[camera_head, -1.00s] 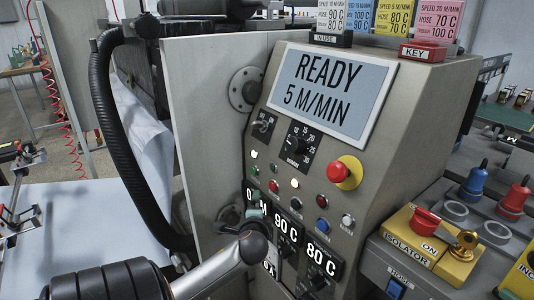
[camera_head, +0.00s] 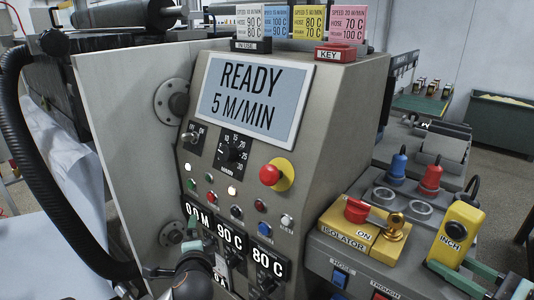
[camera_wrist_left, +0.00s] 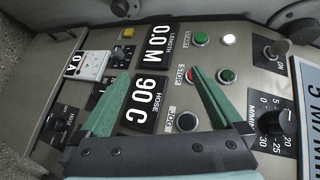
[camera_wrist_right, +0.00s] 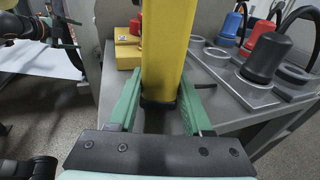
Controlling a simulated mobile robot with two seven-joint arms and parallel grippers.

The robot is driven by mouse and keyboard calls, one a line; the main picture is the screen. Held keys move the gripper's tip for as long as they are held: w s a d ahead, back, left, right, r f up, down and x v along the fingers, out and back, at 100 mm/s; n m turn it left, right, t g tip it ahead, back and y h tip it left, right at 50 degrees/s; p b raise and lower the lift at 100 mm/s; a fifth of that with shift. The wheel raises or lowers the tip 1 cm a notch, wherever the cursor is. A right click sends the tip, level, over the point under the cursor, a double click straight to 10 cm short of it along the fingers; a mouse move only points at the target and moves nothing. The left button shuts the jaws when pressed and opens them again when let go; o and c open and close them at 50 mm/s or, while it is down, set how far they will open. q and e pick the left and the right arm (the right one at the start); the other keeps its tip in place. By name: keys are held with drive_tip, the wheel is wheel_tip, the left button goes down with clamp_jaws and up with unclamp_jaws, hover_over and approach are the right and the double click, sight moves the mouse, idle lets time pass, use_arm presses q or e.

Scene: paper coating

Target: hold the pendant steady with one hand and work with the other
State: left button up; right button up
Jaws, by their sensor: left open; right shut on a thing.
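The yellow pendant (camera_head: 459,236), marked INCH, stands upright at the right of the head view; it also fills the upper middle of the right wrist view (camera_wrist_right: 165,50). My right gripper (camera_head: 462,268) is shut on its lower part, one green finger on each side. My left gripper (camera_wrist_left: 158,75) is open and empty in front of the control panel, facing the HOSE and LENGTH readouts and the START, STOP and JOG buttons. In the head view, my left wrist covers part of the panel's lower left.
The control panel (camera_head: 300,130) shows READY 5 M/MIN on its screen (camera_head: 252,100). A red emergency button (camera_head: 270,174) sticks out below it.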

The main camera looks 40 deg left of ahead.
use_arm(q)
drive_tip(key=shift+c, duration=0.2)
idle(0.3)
clamp_jaws()
idle(0.6)
idle(0.9)
